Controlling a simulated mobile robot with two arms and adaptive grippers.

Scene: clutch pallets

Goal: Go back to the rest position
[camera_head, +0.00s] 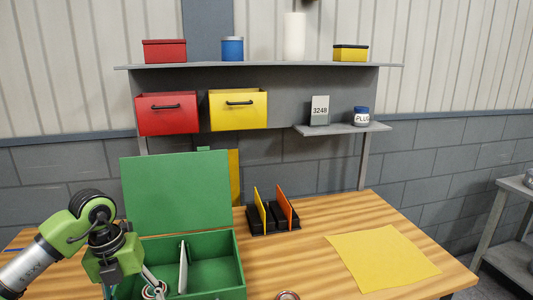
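My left arm comes in from the left, and its gripper (140,282) is low over the left part of an open green box (238,262). A grey finger shows beside a round metallic part (153,291) in the box's left compartment. The frame's lower edge cuts off the view, so I cannot tell whether the fingers hold the part. A pale upright divider (183,268) splits the box, and the right compartment looks empty. The green lid (176,190) stands up behind. My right gripper is not in view.
A black rack (284,226) holds a yellow and an orange plate upright. A yellow mat (382,258) lies bare at right. A copper-coloured round part (287,295) sits at the front edge of view. A shelf (260,66) with bins hangs above the wooden table (317,222).

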